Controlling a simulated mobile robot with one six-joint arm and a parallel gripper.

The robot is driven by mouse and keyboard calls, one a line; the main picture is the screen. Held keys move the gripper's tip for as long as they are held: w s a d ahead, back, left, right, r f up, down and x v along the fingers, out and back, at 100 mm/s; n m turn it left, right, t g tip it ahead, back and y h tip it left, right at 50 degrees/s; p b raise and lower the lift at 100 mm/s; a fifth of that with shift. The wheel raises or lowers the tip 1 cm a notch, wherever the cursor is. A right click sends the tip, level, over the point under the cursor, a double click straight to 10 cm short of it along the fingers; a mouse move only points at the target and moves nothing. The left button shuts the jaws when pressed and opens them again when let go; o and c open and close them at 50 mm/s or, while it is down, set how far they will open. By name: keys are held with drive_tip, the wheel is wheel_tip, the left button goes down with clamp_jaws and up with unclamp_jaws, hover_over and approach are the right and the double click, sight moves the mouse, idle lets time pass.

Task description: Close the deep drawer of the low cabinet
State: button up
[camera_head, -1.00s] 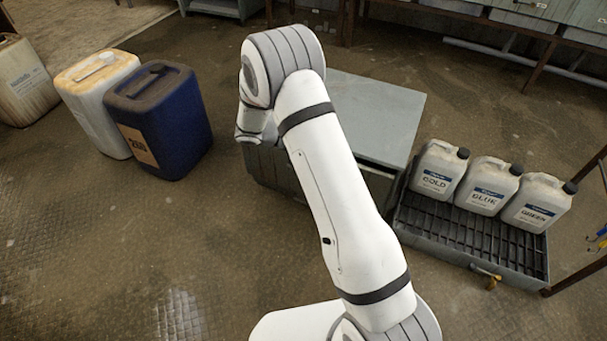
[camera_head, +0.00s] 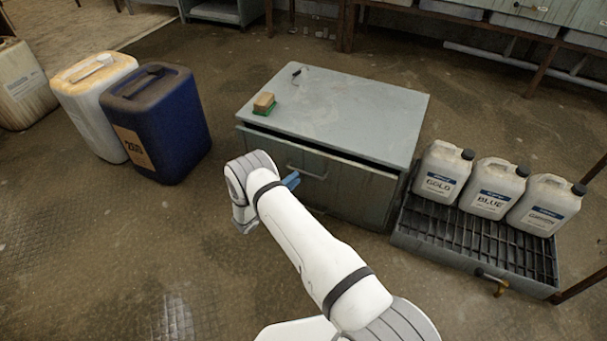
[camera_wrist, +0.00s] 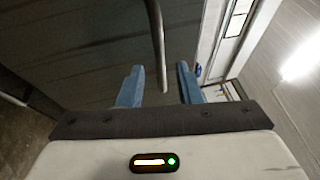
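The low cabinet (camera_head: 345,105) is grey and stands in the middle of the head view. Its deep drawer front (camera_head: 350,190) faces me, with a dark gap along the top edge under the cabinet top; how far it stands out is hard to judge. The drawer's bar handle (camera_head: 307,171) is near the gripper. My gripper (camera_head: 291,181) is in front of the drawer, mostly hidden behind my wrist. In the wrist view its two blue fingers (camera_wrist: 160,86) are apart and empty. The handle bar (camera_wrist: 157,45) ends between them in the picture; contact cannot be told.
A sponge or brush (camera_head: 264,103) lies on the cabinet top. A blue canister (camera_head: 160,125) and a pale canister (camera_head: 85,110) stand left. Several white jugs (camera_head: 490,190) stand on a grated tray (camera_head: 470,272) close to the cabinet's right. Floor in front is clear.

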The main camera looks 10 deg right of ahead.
sight(303, 173)
drive_tip(key=shift+b+x, duration=0.4)
drive_tip(key=shift+x, duration=2.2)
clamp_jaws()
